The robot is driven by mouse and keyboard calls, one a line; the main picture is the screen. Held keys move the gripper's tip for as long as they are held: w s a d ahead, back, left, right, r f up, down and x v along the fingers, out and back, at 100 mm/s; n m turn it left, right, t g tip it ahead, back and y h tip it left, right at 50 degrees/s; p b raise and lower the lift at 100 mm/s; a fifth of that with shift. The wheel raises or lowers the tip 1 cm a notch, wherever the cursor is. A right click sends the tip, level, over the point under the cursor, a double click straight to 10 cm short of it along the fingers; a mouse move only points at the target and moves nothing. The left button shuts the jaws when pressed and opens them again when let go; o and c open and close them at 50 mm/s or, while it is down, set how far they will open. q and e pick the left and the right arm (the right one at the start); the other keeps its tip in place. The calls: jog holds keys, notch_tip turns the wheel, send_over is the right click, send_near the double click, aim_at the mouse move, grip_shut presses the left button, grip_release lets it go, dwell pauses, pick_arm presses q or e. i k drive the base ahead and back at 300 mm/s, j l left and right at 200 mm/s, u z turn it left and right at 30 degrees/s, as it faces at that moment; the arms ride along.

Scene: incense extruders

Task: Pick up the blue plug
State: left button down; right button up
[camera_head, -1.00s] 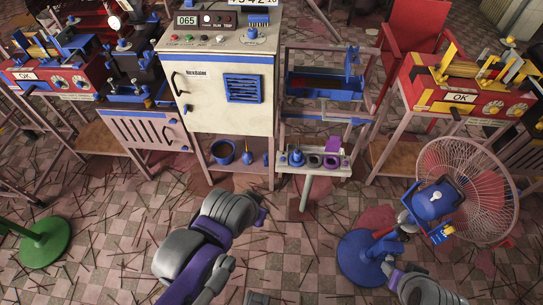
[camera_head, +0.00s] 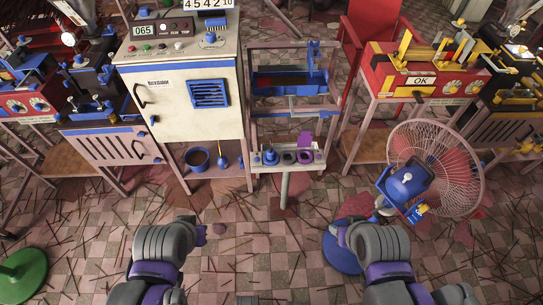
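A small blue piece with a knob on top (camera_head: 270,156), which looks like the blue plug, stands at the left end of a small white shelf (camera_head: 288,168) on a post. Next to it on the shelf are a dark ring-like piece (camera_head: 288,156) and a purple piece (camera_head: 305,143). My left gripper (camera_head: 201,232) is below and left of the shelf, well apart from it. My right gripper (camera_head: 338,228) is below and right of it, also apart. Both are seen from behind, so their fingers are mostly hidden.
A cream cabinet (camera_head: 180,120) stands left of the shelf, with a blue bucket (camera_head: 197,158) beneath it. A fan (camera_head: 440,165) with a blue base (camera_head: 342,255) stands at right. A green base (camera_head: 22,272) is at lower left. Sticks litter the tiled floor.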

aim_at(270, 156)
jog(key=i+z, duration=0.45)
jog(key=i+j+z, duration=0.3)
jog(key=i+z, duration=0.2)
jog(key=i, duration=0.05)
